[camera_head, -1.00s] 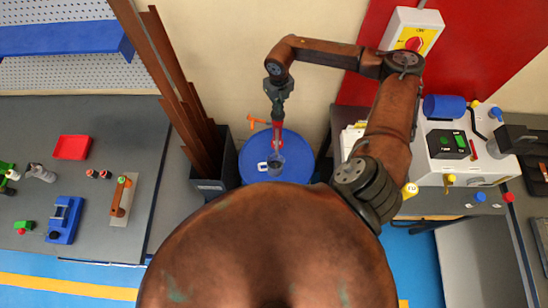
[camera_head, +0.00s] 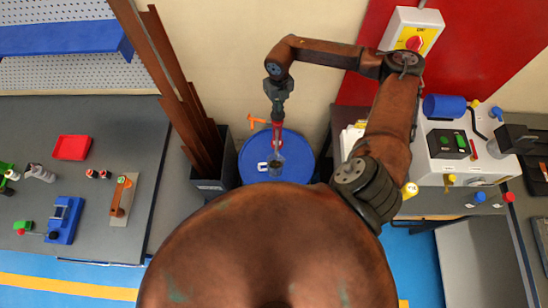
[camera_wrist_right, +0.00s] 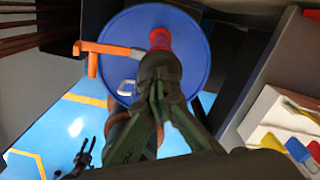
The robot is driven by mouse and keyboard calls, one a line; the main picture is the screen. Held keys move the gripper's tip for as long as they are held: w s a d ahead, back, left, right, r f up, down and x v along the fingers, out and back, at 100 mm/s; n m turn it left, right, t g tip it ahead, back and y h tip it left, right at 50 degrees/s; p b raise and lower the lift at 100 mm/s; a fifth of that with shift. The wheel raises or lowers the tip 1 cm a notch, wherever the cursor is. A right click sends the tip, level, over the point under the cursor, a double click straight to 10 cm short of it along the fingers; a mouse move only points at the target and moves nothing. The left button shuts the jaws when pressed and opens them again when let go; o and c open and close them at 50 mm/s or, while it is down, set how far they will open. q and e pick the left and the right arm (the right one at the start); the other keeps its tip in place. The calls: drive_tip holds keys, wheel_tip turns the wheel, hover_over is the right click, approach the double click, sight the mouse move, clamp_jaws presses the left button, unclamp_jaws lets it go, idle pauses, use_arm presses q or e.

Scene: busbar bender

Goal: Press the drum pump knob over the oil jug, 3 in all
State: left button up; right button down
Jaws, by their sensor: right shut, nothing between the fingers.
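The blue drum (camera_head: 250,158) stands by the wall, with the red drum pump knob (camera_wrist_right: 160,39) on its top. My right gripper (camera_head: 276,118) is shut and empty, pointing down at the red pump part; in the right wrist view its fingers (camera_wrist_right: 160,90) lie close to the knob, and I cannot tell whether they touch. A small greyish jug-like vessel (camera_head: 275,168) shows just in front of the pump; its contents are not clear. An orange spout or handle (camera_head: 257,121) sticks out to the left, also in the right wrist view (camera_wrist_right: 105,48). A dark forked shape (camera_wrist_right: 84,157), perhaps my left gripper, shows low left there.
A dark bin (camera_head: 212,184) with tall brown bars stands left of the drum. A grey bench (camera_head: 100,225) with a red tray (camera_head: 72,147) lies farther left. A white machine (camera_head: 445,170) stands right. A red-knobbed switch box (camera_head: 412,30) is on the wall.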

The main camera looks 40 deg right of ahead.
drive_tip(key=shift+r+p, duration=1.7)
drive_tip(key=shift+r, duration=1.65)
drive_tip(key=shift+r, duration=0.1)
drive_tip(key=shift+r+p, duration=1.45)
drive_tip(key=shift+r, duration=1.45)
